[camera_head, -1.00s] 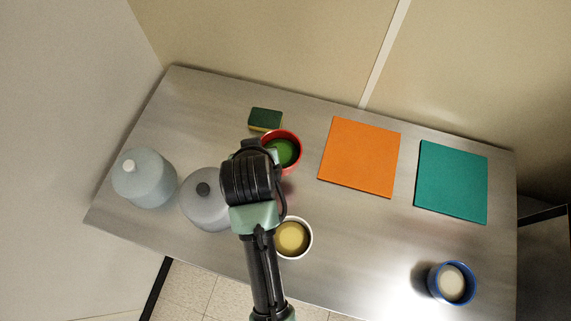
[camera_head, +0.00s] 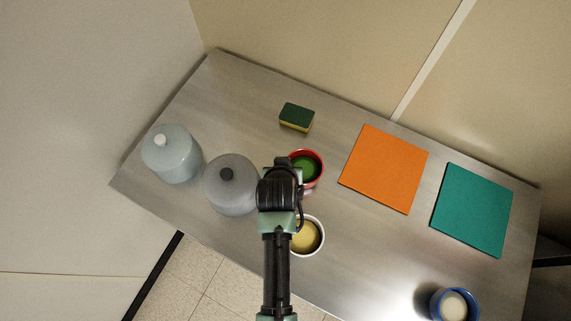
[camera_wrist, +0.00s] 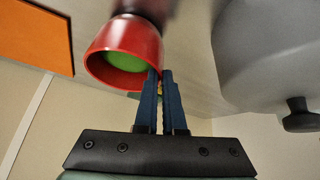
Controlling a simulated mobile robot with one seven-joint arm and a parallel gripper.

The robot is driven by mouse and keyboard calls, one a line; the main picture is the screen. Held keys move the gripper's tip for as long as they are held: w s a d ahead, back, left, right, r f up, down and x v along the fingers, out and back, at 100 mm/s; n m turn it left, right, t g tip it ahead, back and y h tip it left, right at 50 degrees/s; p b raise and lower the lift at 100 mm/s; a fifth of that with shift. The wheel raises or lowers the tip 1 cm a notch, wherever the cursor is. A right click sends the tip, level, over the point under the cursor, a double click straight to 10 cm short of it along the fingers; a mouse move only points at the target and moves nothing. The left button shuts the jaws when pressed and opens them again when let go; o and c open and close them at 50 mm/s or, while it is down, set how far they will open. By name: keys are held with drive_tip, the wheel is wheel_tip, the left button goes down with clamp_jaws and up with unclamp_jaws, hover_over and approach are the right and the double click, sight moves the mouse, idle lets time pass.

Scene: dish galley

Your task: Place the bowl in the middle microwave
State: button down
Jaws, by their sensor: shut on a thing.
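A red bowl (camera_head: 318,160) with green contents shows beside my arm over the steel table in the head view. My gripper (camera_wrist: 161,75) is shut on the rim of the red bowl (camera_wrist: 133,34) in the wrist view, with a finger on either side of its wall. The bowl appears raised off the table; how high is hard to tell. In the head view my wrist hides the fingertips. No microwave shows in either view.
A grey lidded pot (camera_head: 229,197) and a pale lidded jar (camera_head: 172,160) stand left. A white bowl (camera_head: 318,238) is close to my wrist. A sponge (camera_head: 296,117), an orange mat (camera_head: 385,168), a teal mat (camera_head: 472,210) and a blue bowl (camera_head: 437,302) also rest on the table (camera_head: 240,105).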

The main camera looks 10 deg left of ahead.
drive_tip(key=shift+f, duration=0.15)
drive_tip(key=c, duration=1)
unclamp_jaws()
